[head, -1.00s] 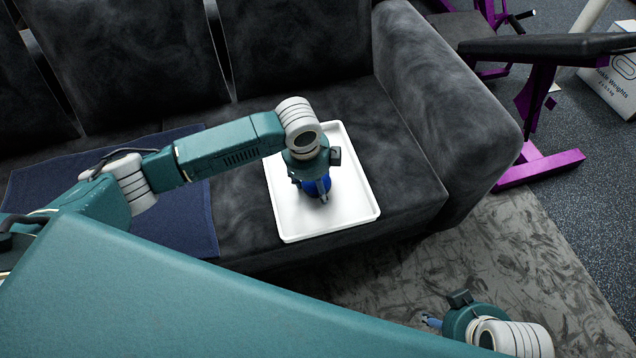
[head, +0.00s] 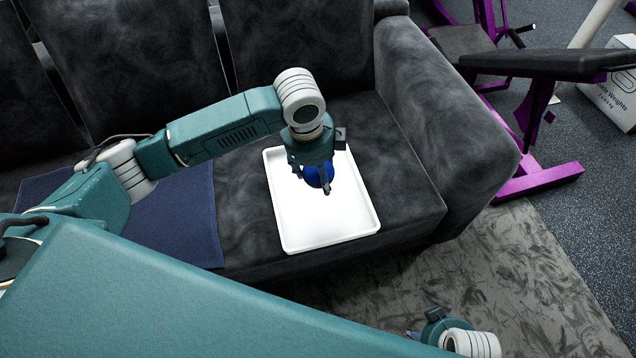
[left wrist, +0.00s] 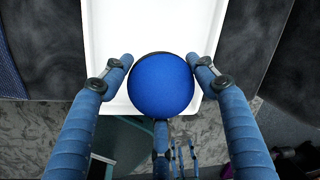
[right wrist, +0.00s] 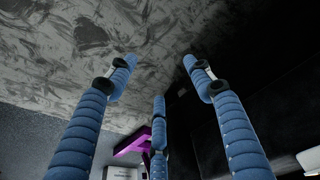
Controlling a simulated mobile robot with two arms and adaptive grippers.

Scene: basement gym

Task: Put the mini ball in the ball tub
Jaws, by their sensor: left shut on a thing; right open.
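The blue mini ball (head: 318,175) is in my left gripper (head: 321,186), over the far part of a white tray (head: 330,242). In the left wrist view the ball (left wrist: 161,86) sits between the fingers of the left gripper (left wrist: 160,68), which is shut on it. The ball looks raised off the tray. My right gripper (head: 414,335) is at the bottom edge of the head view; in the right wrist view it (right wrist: 158,72) is open and empty. I cannot make out a ball tub in any view.
The tray rests on a dark grey sofa (head: 400,190) with a thick right armrest (head: 440,105). A navy cloth (head: 180,225) lies left of the tray. Purple gym equipment (head: 540,178) and a white box (head: 612,90) stand at the right. Patterned carpet (head: 500,270) lies in front.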

